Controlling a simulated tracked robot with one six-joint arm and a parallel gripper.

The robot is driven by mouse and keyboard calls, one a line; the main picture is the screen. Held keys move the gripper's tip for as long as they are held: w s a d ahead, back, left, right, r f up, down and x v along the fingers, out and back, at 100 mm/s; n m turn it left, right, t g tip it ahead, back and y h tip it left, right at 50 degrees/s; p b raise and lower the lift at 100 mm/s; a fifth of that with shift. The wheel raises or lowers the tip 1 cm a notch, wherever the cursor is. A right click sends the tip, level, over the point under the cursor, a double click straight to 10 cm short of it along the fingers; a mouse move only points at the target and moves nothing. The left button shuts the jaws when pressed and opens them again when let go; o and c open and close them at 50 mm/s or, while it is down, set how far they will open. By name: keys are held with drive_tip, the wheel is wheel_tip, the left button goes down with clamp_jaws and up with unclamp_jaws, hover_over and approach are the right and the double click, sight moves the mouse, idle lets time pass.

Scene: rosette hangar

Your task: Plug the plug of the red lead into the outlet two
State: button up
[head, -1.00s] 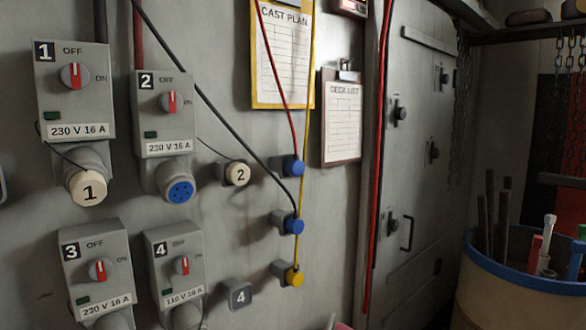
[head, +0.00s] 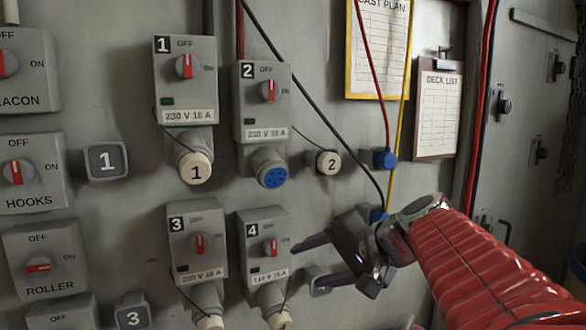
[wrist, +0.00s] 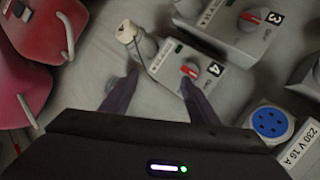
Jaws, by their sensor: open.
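The red lead (head: 372,75) hangs down the wall to its blue plug (head: 385,158), which sits in a grey wall holder. Outlet two (head: 269,168) is a round blue socket below the box marked 2, uncovered, with its holes showing. It also shows at the right of the wrist view (wrist: 269,122). Its cream cap (head: 328,163) hangs aside on a holder. The switch of box two (head: 269,91) has its red bar upright. My gripper (head: 308,267) is open and empty, below and left of the red lead's plug, near box four. The wrist view shows its fingers apart (wrist: 158,80).
The black lead's blue plug (head: 378,215) is close behind my gripper, partly hidden. A yellow lead (head: 399,115) runs down behind my arm. Boxes one (head: 185,75), three (head: 197,240) and four (head: 264,240) jut from the wall. Red objects (wrist: 35,30) show in the wrist view.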

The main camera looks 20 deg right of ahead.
drive_tip(key=w+d+r+m+t+h, duration=0.1)
drive_tip(key=d+r+m+t, duration=0.1)
drive_tip(key=d+r, duration=0.4)
drive_tip(key=w+d+r+m+t, duration=0.2)
drive_tip(key=d+r, duration=0.1)
drive_tip(key=d, duration=0.5)
drive_tip(key=m+t+h, duration=0.2)
drive_tip(key=m+t, duration=0.1)
approach(391, 161)
drive_tip(key=shift+w+a+f, duration=0.15)
drive_tip(key=shift+w+f, duration=0.05)
drive_tip(key=shift+w, duration=0.2)
drive_tip(key=shift+w+a, duration=0.15)
drive_tip(key=shift+w, duration=4.4)
drive_tip(key=shift+c, duration=0.2)
clamp_jaws()
drive_tip(key=shift+s, duration=0.1)
drive_tip(key=shift+s+r, duration=0.1)
drive_tip(key=shift+s, duration=0.2)
